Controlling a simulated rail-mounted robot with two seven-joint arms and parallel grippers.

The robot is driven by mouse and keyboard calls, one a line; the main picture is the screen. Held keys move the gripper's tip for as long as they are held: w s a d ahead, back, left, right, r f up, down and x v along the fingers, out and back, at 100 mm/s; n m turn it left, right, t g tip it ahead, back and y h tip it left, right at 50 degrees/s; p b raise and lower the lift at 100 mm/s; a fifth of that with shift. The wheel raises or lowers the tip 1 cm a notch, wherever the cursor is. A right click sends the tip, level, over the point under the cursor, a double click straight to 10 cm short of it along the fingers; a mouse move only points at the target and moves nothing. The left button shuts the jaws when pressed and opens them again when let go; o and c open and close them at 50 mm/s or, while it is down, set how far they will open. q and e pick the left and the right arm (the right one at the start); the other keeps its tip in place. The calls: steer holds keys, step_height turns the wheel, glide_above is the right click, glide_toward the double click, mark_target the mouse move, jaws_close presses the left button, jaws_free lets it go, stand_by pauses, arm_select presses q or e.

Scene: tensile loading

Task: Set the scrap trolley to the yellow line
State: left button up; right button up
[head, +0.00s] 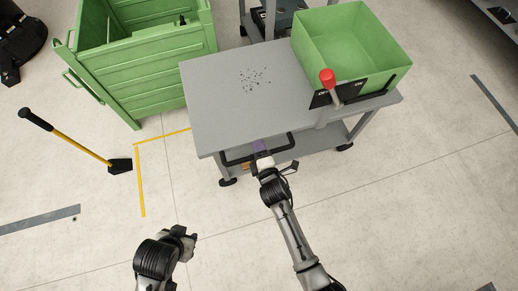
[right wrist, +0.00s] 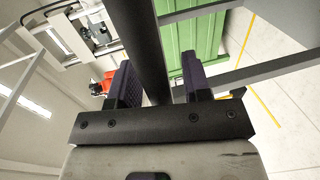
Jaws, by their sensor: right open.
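The grey wheeled trolley (head: 215,105) stands in the middle of the head view, with dark specks on its top and a black handle (head: 237,159) along its near side. The yellow line (head: 140,180) is an L-shaped floor marking left of the trolley, apart from its near left wheel. My right gripper (head: 262,150) is at the handle. In the right wrist view, its open fingers (right wrist: 160,80) stand on either side of the dark handle bar (right wrist: 147,40); contact is unclear. My left gripper (head: 188,240) is over bare floor, away from the trolley; its fingers are unclear.
A green open bin (head: 350,45) and a red-knobbed lever (head: 328,80) are at the trolley's right end. A large green crate (head: 145,70) stands behind left. A yellow-handled tool (head: 80,140) lies left of the line. The near floor is clear.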

steer(key=p+v, duration=0.6)
steer(key=v, duration=0.8)
steer(key=shift+w, duration=0.15)
